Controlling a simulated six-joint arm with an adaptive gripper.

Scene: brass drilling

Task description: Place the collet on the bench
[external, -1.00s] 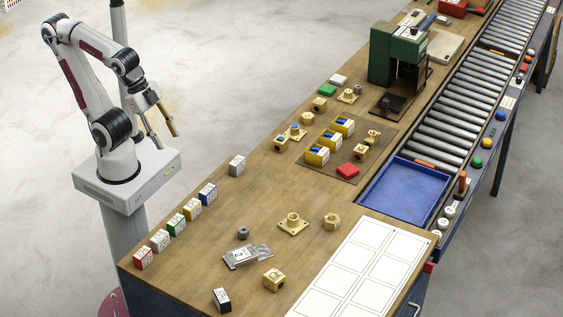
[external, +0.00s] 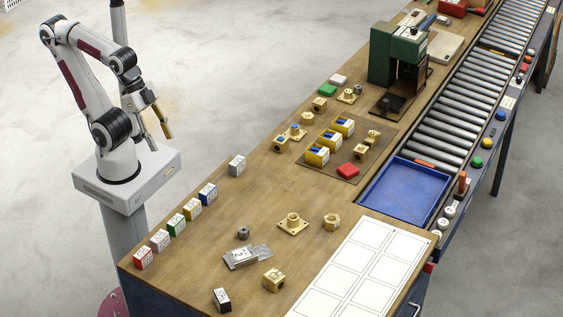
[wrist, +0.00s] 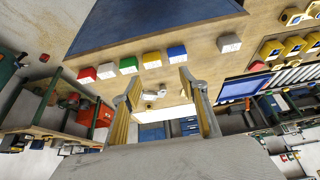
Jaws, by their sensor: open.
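A small dark grey ring-like part (external: 243,232), which looks like the collet, sits on the wooden bench (external: 250,195), just behind a silver packet marked 2 (external: 247,256). My gripper (external: 160,142) is in the air left of the bench, well away from that part. It is open and empty, with its two fingers spread apart. In the wrist view my gripper (wrist: 158,82) shows both yellowish fingers with nothing between them. The grey part is too small to make out surely there.
A row of coloured boxes (external: 175,223) lines the bench's left edge. Brass fittings (external: 293,223) stand nearby, with a white grid sheet (external: 365,265) at front right. A blue tray (external: 405,190) and roller conveyor (external: 460,110) run along the right. Bare wood lies mid-bench.

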